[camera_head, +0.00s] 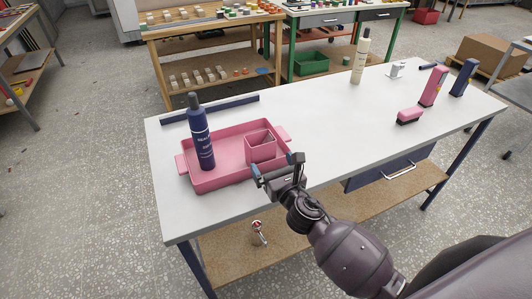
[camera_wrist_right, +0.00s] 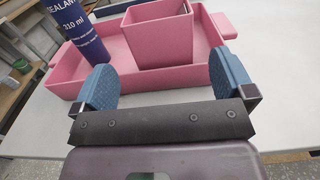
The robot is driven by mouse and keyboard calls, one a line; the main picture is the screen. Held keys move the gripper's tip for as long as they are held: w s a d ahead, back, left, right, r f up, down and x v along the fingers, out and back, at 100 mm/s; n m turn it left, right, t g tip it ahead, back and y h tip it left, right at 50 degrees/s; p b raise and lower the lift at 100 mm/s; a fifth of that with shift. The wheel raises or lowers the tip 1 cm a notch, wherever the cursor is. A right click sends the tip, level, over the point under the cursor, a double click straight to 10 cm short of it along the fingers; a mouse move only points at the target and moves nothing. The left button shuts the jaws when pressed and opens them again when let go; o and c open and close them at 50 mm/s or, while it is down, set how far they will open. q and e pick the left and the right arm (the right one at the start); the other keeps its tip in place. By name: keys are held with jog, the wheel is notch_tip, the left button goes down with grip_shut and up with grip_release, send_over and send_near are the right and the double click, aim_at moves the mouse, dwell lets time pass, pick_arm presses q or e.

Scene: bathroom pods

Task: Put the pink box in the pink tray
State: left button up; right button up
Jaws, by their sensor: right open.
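The pink tray (camera_head: 221,179) lies on the left part of the white table. The pink box (camera_head: 261,147), open at the top, stands inside the tray at its right end; it also shows in the right wrist view (camera_wrist_right: 158,40). A dark blue sealant bottle (camera_head: 201,135) stands upright in the tray's left part. My right gripper (camera_head: 277,165) is open and empty at the tray's near right side, just in front of the box. In the right wrist view its blue fingers (camera_wrist_right: 170,82) are apart with the box beyond them. My left gripper is not in view.
A cream bottle (camera_head: 360,58) stands at the table's back edge. A pink upright block (camera_head: 433,87), a pink brush-like piece (camera_head: 409,116) and a blue block (camera_head: 464,78) are at the right. A dark bar (camera_head: 211,109) lies behind the tray. The table's middle is clear.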

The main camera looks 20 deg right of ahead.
jog(key=shift+s, duration=1.65)
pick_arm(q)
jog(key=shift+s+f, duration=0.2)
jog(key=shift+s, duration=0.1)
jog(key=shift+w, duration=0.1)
pick_arm(e)
jog(key=shift+d, duration=0.15)
jog(key=s+d+f+m+g+h, duration=0.2)
jog(key=s+d+m+g+h, duration=0.3)
jog(key=m, duration=0.6)
jog(key=s+d+f+m+g, duration=0.25)
jog(key=s+m, duration=0.45)
jog(key=m, duration=0.4)
jog(key=s+a+m+g+y, duration=0.2)
jog(key=s+m+g+y, duration=0.35)
jog(key=s+m, duration=0.9)
jog(key=w+f+n+t+h, duration=0.1)
jog(key=w+f+t, duration=0.5)
jog(key=f, duration=0.4)
jog(key=shift+w+a+f, duration=0.15)
jog(key=shift+w+f, duration=0.1)
jog(key=shift+w, duration=0.1)
